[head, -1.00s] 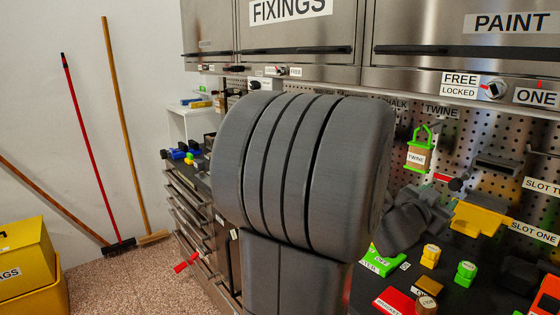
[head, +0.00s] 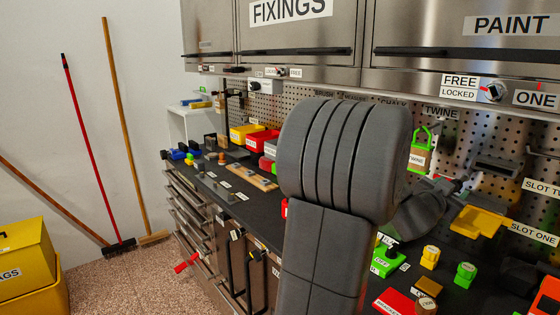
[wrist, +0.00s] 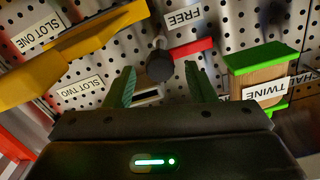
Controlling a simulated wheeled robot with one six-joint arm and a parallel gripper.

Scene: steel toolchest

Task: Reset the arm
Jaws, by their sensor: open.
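My gripper (wrist: 159,66) shows in the wrist view with two green fingers apart and nothing between them. It faces the perforated panel (wrist: 230,22), with a dark round knob (wrist: 160,66) and a red bar (wrist: 192,48) beyond the fingers. In the head view my dark grey arm fills the middle and hides the gripper's fingers.
A green-framed twine holder (head: 420,150) hangs beside my arm; it also shows in the wrist view (wrist: 262,75). A yellow bracket (head: 478,222) is to the right. Bins, blocks and a green base (head: 388,262) crowd the worktop. Steel cabinets (head: 290,40) hang above.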

